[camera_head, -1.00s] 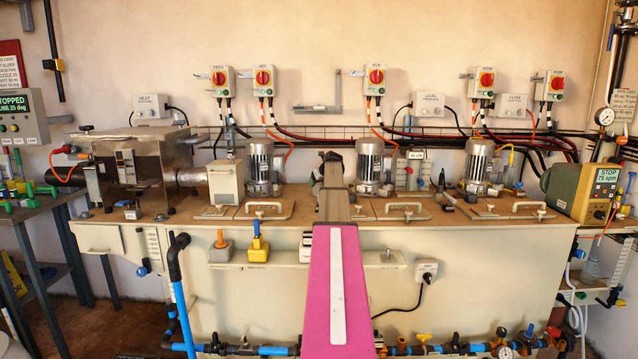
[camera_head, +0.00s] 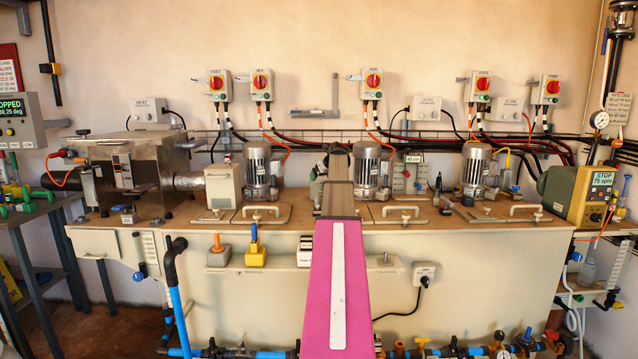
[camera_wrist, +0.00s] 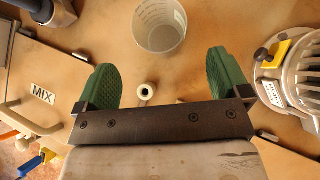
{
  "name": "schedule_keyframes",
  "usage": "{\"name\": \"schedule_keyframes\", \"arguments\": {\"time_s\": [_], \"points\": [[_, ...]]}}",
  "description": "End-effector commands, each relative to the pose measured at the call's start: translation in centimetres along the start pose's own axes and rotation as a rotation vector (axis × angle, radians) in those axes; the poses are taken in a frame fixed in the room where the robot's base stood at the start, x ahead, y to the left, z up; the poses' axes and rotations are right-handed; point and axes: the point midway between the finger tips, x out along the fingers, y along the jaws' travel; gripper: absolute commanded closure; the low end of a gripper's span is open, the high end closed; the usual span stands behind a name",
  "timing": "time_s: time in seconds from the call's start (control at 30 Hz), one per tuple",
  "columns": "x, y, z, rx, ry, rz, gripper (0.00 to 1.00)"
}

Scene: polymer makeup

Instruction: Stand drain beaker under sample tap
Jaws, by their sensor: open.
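In the wrist view a clear, graduated beaker (camera_wrist: 160,38) stands on the tan bench top, at the top centre. My gripper (camera_wrist: 161,64) is open, with its two green pads wide apart. The beaker lies just beyond the fingertips and roughly between them, and nothing is held. In the head view my pink arm reaches away over the bench, and my gripper (camera_head: 334,160) is small and mostly hidden at its far end. The beaker is hidden there behind the arm. I cannot identify the sample tap for sure in either view.
A lid marked MIX (camera_wrist: 42,94) with a handle lies left of my gripper. A finned motor (camera_wrist: 300,70) with a yellow part stands close on the right. Several pipes and valves (camera_head: 450,350) run low along the front.

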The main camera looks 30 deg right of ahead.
Motion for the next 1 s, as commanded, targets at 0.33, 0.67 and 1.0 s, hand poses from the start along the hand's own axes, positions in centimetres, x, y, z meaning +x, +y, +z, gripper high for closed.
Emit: {"name": "schedule_keyframes", "arguments": {"time_s": [0.33, 0.67, 1.0], "points": [[-3.2, 0.0, 0.0, -0.017, 0.000, 0.000, 0.01], [-3.1, 0.1, 0.1, -0.436, 0.000, 0.002, 0.01], [-2.9, 0.1, 0.2, -1.023, -0.002, 0.004, 0.01]]}}
